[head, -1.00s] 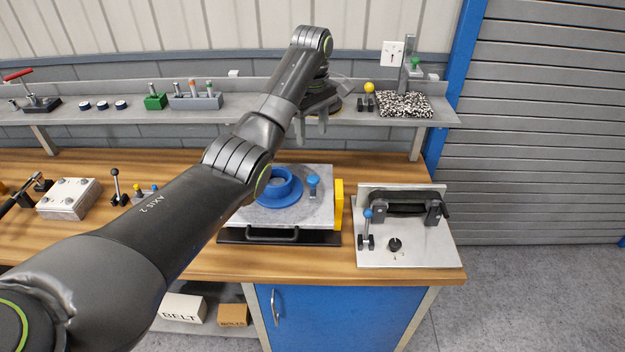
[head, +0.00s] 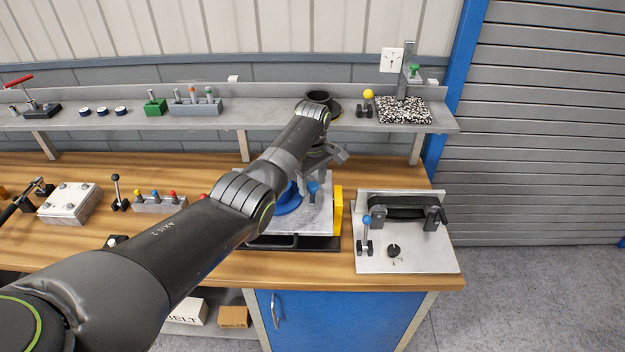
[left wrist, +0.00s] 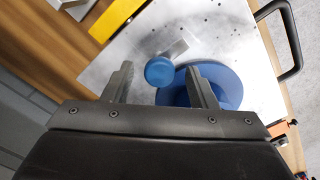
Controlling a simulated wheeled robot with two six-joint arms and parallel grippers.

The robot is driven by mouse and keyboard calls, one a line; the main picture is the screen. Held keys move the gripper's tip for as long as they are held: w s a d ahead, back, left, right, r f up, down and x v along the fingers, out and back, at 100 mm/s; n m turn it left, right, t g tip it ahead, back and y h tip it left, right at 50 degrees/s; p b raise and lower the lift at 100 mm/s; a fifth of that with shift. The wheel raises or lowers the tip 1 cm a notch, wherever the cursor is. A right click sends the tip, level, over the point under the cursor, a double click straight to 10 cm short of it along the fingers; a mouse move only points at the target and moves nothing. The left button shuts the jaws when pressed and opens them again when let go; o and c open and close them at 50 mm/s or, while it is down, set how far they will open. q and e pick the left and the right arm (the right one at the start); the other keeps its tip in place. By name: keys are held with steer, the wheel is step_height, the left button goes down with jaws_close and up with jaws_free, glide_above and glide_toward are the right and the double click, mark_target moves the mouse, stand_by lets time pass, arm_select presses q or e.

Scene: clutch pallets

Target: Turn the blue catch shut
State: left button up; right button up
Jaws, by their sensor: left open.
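The blue catch (head: 313,190) is a round blue knob on the metal pallet plate (head: 322,215), just right of a blue ring (head: 288,200). In the left wrist view the catch (left wrist: 159,70) has a short grey bar reaching toward the upper right, clear of the blue flanged ring (left wrist: 228,85). My left gripper (head: 315,172) is open and points down over the catch. In the left wrist view the knob lies between the two fingertips (left wrist: 157,76); I cannot tell how far above it they are. My arm hides part of the ring and plate. My right gripper is out of view.
A yellow block (head: 338,208) stands at the plate's right edge, with a black handle (head: 290,242) in front. A fixture plate with a blue-knobbed lever (head: 366,222) and black clamp stands to the right. A shelf (head: 240,120) with small parts runs behind.

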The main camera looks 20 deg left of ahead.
arm_select(q)
steer(key=shift+c, duration=0.9)
steer(key=c, duration=0.8)
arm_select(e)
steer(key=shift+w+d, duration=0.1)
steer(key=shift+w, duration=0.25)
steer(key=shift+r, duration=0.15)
arm_select(q)
steer(key=m+p, duration=0.1)
steer(key=m, duration=0.2)
steer(key=shift+r+m, duration=0.1)
steer(key=shift+m, duration=0.3)
steer(key=m, duration=0.3)
steer(key=shift+m, duration=0.4)
steer(key=m, duration=1)
steer(key=shift+w, duration=0.1)
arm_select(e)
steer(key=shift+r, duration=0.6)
arm_select(q)
steer(key=shift+m, duration=0.3)
